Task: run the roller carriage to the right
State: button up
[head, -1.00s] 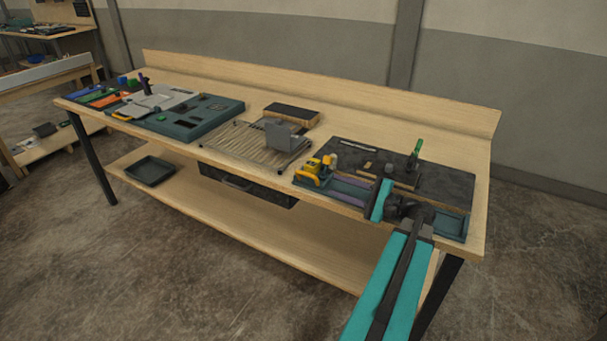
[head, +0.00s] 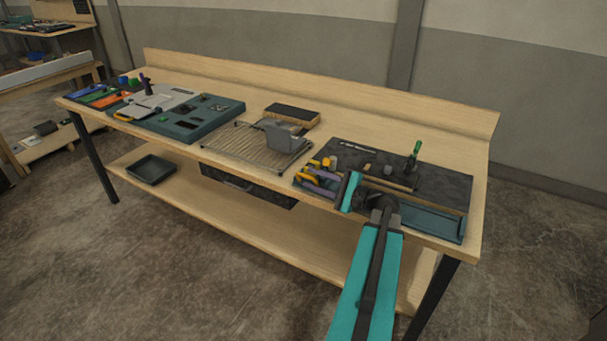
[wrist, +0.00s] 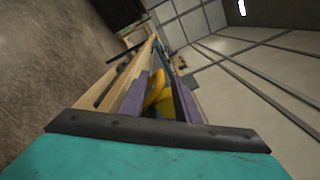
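A grey block (head: 282,137), which looks like the roller carriage, sits on a slatted wire-edged rack (head: 240,145) in the middle of the bench. My gripper (head: 313,181) is low over the tray at the bench's front right, to the right of and nearer than the rack. Its two purple fingers are spread apart. In the wrist view the fingers (wrist: 156,100) flank a yellow object (wrist: 157,88) that appears to lie beyond them; I cannot tell whether they touch it. The grey block cannot be made out in the wrist view.
A dark mat (head: 440,180) with a green-handled tool (head: 413,155) lies to the right. A brush-like wooden block (head: 292,115) stands behind the rack. A teal board (head: 205,120) lies to its left. Bare wood (head: 365,130) shows along the back.

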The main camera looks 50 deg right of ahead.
aim_at(301, 174)
jog(key=shift+p+x, duration=0.5)
jog(key=shift+x, duration=1.65)
jog(key=shift+r, duration=0.1)
grip_shut()
